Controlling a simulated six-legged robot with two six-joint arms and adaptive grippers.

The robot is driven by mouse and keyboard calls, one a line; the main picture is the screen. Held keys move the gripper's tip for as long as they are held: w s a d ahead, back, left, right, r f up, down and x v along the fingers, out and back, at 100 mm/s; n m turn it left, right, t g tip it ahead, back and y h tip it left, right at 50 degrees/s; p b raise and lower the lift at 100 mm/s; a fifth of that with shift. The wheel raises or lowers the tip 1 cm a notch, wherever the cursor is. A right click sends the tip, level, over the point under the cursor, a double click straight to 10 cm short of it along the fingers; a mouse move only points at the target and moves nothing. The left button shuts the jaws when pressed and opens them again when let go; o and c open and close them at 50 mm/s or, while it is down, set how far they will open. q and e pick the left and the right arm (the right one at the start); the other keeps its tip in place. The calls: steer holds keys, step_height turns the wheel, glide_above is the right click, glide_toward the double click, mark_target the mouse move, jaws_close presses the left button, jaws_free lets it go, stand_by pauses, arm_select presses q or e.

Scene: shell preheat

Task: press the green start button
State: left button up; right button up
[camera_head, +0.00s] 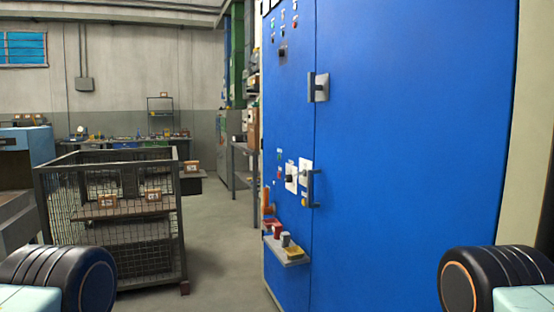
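A large blue cabinet (410,140) fills the right half of the head view. Its left face carries small controls: a row of tiny indicators near the top, a black knob on a white plate (291,178), and small coloured spots beside it. These spots are too small to tell which one is the green start button. Black handles (318,87) sit on the cabinet door. Only dark round parts of my own arms show at the bottom left and bottom right corners. Neither gripper is in view.
A small shelf (292,260) with red, grey and yellow items juts from the cabinet's lower left. A wire-mesh cart (110,239) with small boxes stands at left. Bare grey floor (222,265) lies between cart and cabinet. A bench with items lines the back wall.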

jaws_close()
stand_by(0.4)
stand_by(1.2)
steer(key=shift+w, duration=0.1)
